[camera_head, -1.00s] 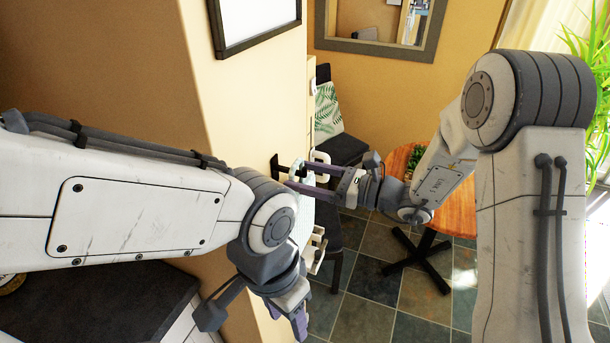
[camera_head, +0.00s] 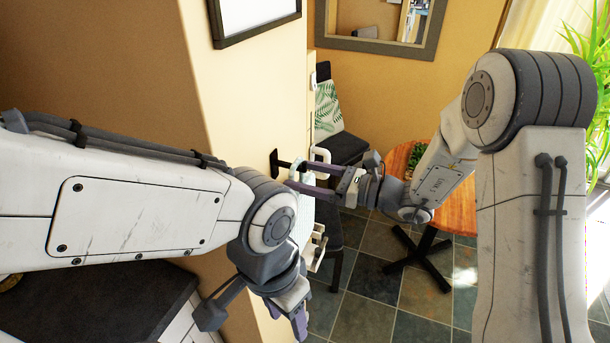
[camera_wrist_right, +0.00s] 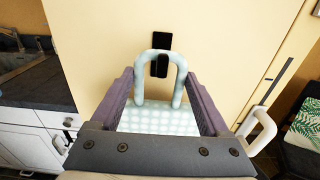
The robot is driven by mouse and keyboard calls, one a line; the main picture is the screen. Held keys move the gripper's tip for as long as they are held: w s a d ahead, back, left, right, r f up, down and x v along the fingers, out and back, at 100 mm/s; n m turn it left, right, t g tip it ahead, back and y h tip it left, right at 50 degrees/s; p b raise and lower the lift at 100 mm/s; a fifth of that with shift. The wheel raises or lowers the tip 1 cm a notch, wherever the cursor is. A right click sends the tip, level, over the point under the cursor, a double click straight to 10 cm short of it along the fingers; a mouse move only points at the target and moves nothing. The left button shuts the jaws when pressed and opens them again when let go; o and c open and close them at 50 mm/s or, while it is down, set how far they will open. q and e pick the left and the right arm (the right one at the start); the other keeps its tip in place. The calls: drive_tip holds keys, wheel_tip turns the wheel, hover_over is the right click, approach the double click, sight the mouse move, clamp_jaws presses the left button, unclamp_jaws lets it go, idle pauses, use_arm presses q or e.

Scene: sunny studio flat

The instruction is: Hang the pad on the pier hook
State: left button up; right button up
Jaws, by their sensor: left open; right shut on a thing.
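The pad (camera_wrist_right: 155,118) is pale teal with white dots and has a rounded pale loop (camera_wrist_right: 139,80) at its top. My right gripper (camera_head: 291,177) is shut on the pad; its purple fingers flank the loop in the right wrist view (camera_wrist_right: 160,88). The black pier hook (camera_head: 276,163) sticks out from the cream wall just beyond the fingertips. In the wrist view the hook's plate (camera_wrist_right: 162,40) shows above the loop and its peg overlaps the loop's top opening. I cannot tell whether the loop is around the peg. My left gripper (camera_head: 287,314) is open and empty, low by the pier.
White handles (camera_head: 317,250) stick out beside the pier, close to the right gripper. A dark counter (camera_head: 100,305) lies at lower left. A round wooden table (camera_head: 456,205) and a dark chair (camera_head: 345,148) stand beyond. The tiled floor (camera_head: 360,310) in front is clear.

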drive_tip(key=o, duration=1.5)
drive_tip(key=shift+o, duration=0.2)
